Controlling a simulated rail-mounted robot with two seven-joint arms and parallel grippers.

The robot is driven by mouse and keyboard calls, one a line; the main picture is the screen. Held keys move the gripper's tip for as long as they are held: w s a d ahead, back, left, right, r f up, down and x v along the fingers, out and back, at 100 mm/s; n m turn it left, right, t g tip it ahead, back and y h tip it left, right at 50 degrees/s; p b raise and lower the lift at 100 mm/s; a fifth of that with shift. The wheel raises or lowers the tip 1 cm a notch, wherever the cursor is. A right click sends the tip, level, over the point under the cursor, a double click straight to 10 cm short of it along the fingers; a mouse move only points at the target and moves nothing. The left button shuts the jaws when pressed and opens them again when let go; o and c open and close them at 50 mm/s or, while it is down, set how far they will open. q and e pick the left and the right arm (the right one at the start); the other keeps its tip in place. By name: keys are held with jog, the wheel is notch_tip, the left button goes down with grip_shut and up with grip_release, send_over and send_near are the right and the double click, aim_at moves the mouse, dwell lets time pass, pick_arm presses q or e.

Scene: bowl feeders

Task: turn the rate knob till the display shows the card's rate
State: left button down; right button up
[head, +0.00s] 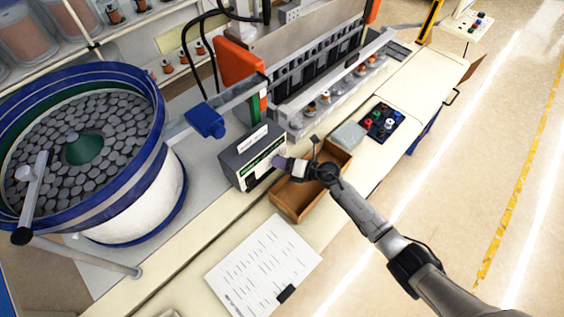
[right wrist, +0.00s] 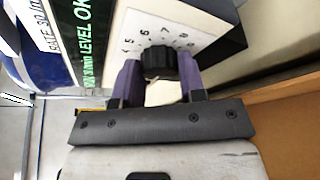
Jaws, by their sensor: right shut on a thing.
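The control box (head: 250,155) stands on the bench beside the bowl feeder. Its display (right wrist: 88,45) shows green text ending in "LEVEL OK"; the digits at its lower end are too cramped to read surely. The rate card (right wrist: 42,22) is a white strip beside it reading "RATE 30 /min", partly cut off. The black rate knob (right wrist: 158,62) sits on a white dial with figures from about 5 to 9. My right gripper (head: 281,163) is at the box's front face, its purple fingers (right wrist: 158,84) shut on the knob's two sides. My left gripper is out of view.
A wooden tray (head: 293,205) lies under my right wrist. A printed sheet (head: 262,268) with a black clip lies in front. The blue-rimmed bowl feeder (head: 160,125) fills the left. A blue sensor block (head: 205,120) hangs behind the box.

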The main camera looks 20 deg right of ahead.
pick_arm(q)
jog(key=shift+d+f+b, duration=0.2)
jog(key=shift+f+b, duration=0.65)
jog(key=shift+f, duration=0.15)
pick_arm(e)
jog(key=shift+m+y, duration=0.7)
jog(key=shift+m, duration=0.9)
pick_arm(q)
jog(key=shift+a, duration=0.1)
pick_arm(e)
jog(key=o, duration=0.6)
jog(key=shift+o, duration=0.2)
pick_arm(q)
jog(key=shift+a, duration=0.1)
pick_arm(e)
jog(key=shift+d, duration=0.1)
